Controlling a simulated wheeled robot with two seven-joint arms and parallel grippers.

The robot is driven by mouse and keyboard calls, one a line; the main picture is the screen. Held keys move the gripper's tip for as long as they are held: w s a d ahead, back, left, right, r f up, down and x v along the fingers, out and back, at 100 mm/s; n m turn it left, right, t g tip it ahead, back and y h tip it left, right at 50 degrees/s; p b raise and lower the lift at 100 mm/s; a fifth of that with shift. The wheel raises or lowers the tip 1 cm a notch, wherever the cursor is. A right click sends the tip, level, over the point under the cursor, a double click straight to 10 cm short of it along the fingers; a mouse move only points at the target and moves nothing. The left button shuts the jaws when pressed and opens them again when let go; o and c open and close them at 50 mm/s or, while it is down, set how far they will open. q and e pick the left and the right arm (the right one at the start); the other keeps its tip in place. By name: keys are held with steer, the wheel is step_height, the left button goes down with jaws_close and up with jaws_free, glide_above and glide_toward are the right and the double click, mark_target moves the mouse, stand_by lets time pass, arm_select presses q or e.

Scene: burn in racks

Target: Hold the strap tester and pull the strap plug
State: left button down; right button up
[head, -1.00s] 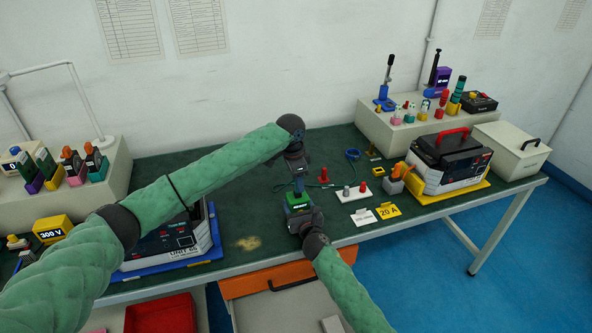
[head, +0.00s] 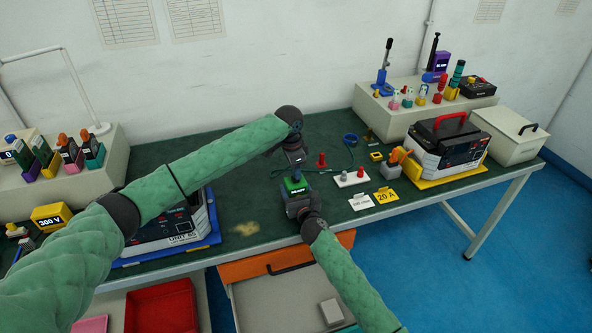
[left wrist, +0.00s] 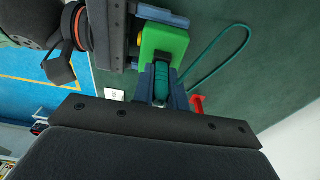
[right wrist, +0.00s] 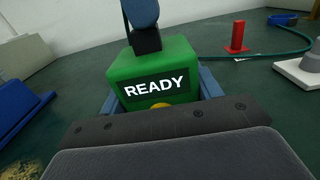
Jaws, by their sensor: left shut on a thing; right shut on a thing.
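The strap tester (head: 295,186) is a small green box, held just above or on the table's front middle. Its display reads READY in the right wrist view (right wrist: 155,75). My right gripper (head: 297,196) is shut on the tester, with its fingers on either side of it. My left gripper (head: 296,168) is above the tester and shut on the strap plug (left wrist: 161,85), which is dark with teal. The plug's end meets the tester's top. I cannot tell how deep it sits. A teal strap (left wrist: 245,45) loops out beside it.
A white card (head: 361,201) and a yellow 20 A card (head: 387,197) lie near the edge. A tester unit on a blue tray (head: 170,230) is at left. An orange-fronted drawer (head: 280,262) is open below.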

arm_select(q)
steer(key=shift+r, duration=0.95)
stand_by(1.4)
steer(key=shift+r, duration=0.85)
arm_select(e)
steer(key=o, duration=1.2)
